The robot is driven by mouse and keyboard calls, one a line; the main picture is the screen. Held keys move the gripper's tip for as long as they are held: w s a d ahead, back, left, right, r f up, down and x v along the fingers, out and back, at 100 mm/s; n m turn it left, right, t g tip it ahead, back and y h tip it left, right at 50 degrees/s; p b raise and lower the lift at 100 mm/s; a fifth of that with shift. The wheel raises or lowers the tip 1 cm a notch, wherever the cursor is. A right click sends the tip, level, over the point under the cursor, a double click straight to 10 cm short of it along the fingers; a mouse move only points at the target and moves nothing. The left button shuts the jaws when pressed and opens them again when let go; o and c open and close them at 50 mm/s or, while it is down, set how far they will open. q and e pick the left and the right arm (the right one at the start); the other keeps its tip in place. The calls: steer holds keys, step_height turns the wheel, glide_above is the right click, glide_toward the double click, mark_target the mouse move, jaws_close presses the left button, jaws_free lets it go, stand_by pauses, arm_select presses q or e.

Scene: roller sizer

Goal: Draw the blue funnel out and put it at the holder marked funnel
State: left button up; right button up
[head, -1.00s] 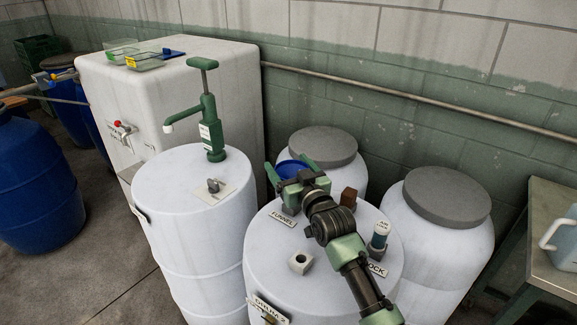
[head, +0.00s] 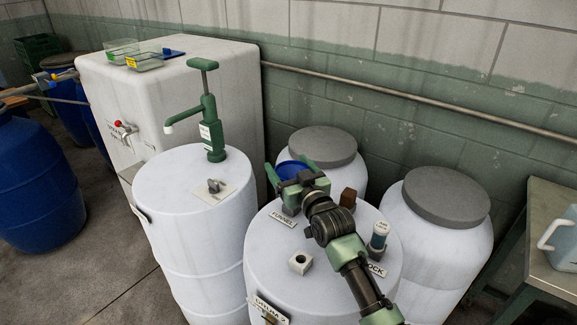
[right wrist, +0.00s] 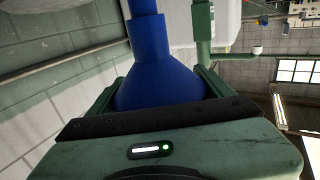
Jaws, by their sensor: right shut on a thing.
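The blue funnel (head: 290,169) is at the back of the white drum top (head: 330,262), behind my right gripper (head: 290,177). My right gripper is shut on the funnel. In the right wrist view the funnel (right wrist: 160,75) fills the space between the two green fingers, its narrow stem toward the top of the picture. The holder label marked FUNNEL (head: 284,218) is on the drum top, just in front of the gripper. My gripper hides most of the holder beside it and the funnel's lower part. My left gripper is not in view.
An air lock (head: 380,234) and a brown block (head: 348,197) stand at the right. A drum with a green pump (head: 208,125) is left. Grey-lidded barrels (head: 447,197) stand behind.

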steer(key=shift+f+b, duration=1.05)
steer(key=shift+f, duration=0.75)
steer(key=o, duration=1.3)
steer(key=shift+r, duration=0.1)
step_height(320, 180, up, 20)
